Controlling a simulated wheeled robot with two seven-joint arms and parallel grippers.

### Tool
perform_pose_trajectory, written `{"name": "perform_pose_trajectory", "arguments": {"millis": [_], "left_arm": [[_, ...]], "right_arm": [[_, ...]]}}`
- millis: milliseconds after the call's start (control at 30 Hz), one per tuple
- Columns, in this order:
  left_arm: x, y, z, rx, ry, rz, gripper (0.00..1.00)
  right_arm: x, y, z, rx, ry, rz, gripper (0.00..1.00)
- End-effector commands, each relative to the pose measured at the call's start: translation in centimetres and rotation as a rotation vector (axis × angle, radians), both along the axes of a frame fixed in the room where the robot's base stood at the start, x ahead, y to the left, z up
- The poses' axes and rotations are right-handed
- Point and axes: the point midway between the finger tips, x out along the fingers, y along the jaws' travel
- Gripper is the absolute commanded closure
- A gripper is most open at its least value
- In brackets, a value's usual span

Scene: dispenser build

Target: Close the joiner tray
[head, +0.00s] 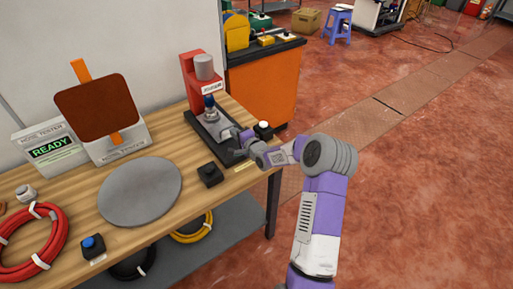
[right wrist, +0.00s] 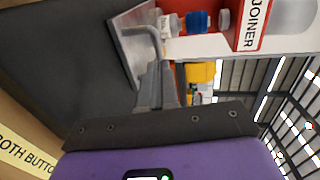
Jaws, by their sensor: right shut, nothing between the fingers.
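The red joiner (head: 192,75) stands at the back right end of the wooden bench, and its labelled front also shows in the right wrist view (right wrist: 252,25). Its grey tray (head: 203,122) lies low in front of it on a dark base. A part with a blue piece (head: 209,101) stands on the tray; the blue piece also shows in the right wrist view (right wrist: 197,21). My right gripper (head: 234,133) is shut and empty at the tray's front. My left gripper is out of view.
A black button box (head: 210,175) and one with a white button (head: 263,130) flank the dark base. A grey disc (head: 140,190), a red hose coil (head: 35,245) and the noise tester (head: 48,148) occupy the bench's left. An orange cabinet (head: 262,85) stands behind.

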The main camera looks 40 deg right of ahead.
Motion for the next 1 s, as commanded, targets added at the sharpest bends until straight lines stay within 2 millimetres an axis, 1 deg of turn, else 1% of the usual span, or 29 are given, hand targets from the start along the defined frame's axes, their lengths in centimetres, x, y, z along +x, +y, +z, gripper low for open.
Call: {"name": "perform_pose_trajectory", "arguments": {"millis": [33, 300, 400, 500, 600, 700, 1000], "left_arm": [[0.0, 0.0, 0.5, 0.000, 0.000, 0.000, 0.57], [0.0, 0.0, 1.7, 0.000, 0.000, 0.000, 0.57], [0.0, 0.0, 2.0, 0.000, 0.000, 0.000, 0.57], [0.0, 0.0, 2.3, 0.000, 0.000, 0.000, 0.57], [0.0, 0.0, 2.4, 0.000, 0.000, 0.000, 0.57], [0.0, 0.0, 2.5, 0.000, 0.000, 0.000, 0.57], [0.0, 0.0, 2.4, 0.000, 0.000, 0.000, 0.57]], "right_arm": [[-0.5, 0.7, 0.5, 0.001, 0.002, 0.008, 1.00], [-6.1, 1.4, 1.5, -0.001, 0.006, 0.008, 1.00], [-7.8, 1.6, 1.7, 0.000, 0.006, 0.008, 1.00], [-9.0, 1.8, 2.0, 0.000, 0.005, 0.009, 1.00], [-9.8, 1.9, 2.1, -0.001, 0.004, 0.009, 1.00], [-10.1, 2.0, 2.1, 0.000, 0.004, 0.011, 1.00], [-10.1, 2.0, 2.0, 0.001, 0.005, 0.010, 1.00]]}}
